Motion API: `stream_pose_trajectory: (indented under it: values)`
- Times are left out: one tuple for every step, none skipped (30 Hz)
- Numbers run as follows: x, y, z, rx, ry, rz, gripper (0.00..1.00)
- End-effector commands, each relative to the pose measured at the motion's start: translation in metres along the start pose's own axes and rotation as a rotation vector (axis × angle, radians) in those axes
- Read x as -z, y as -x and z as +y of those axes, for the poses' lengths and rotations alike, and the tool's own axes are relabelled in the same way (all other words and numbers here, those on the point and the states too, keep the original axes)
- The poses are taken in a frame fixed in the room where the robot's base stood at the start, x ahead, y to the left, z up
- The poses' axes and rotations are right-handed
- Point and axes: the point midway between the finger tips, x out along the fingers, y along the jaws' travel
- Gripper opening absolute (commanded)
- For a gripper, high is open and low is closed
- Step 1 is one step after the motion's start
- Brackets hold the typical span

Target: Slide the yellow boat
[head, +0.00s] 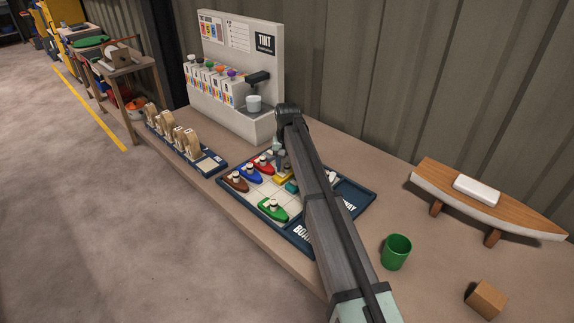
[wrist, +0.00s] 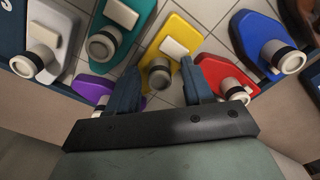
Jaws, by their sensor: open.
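The yellow boat (wrist: 177,42) lies on the pale gridded board, with a white cabin block and a dark-banded grey funnel. In the head view only part of the yellow boat (head: 283,179) shows below my gripper; my arm hides some of the surroundings. My gripper (wrist: 159,68) is open, pointing down over the board. In the wrist view its two dark fingers stand to the left and right of the funnel end of the yellow boat, with nothing clamped. I cannot tell whether a finger touches it.
A red boat (wrist: 222,72) lies close right of the fingers, a blue boat (wrist: 252,28) beyond it. Purple (wrist: 92,88), teal (wrist: 122,52) and white (wrist: 50,22) boats lie left. In the head view, green (head: 272,209) and brown (head: 236,182) boats lie near the front-left tray rim.

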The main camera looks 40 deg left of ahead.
Motion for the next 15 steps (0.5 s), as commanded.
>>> stream_pose_trajectory:
  values:
    - [0.0000,-0.0004,0.0000,0.000,0.000,0.000,0.51]
    - [0.0000,-0.0005,0.0000,0.000,0.000,0.000,0.51]
    - [0.0001,-0.0005,0.0000,0.000,0.000,0.000,0.51]
    - [0.0001,-0.0004,0.0000,0.000,0.000,0.000,0.51]
    - [0.0001,-0.0004,0.0000,0.000,0.000,0.000,0.51]
    - [0.0001,-0.0003,0.0000,0.000,0.000,0.000,0.51]
    - [0.0001,-0.0003,0.0000,0.000,0.000,0.000,0.51]
    - [0.0001,-0.0003,0.0000,0.000,0.000,0.000,0.48]
    - [0.0001,-0.0003,0.0000,0.000,0.000,0.000,0.44]
    - [0.0001,-0.0003,0.0000,0.000,0.000,0.000,0.41]
    - [0.0001,-0.0003,0.0000,0.000,0.000,0.000,0.38]
    - [0.0001,-0.0002,0.0000,0.000,0.000,0.000,0.35]
    - [0.0001,-0.0002,0.0000,0.000,0.000,0.000,0.32]
    - [0.0001,-0.0002,0.0000,0.000,0.000,0.000,0.29]
    - [0.0001,-0.0002,0.0000,0.000,0.000,0.000,0.25]
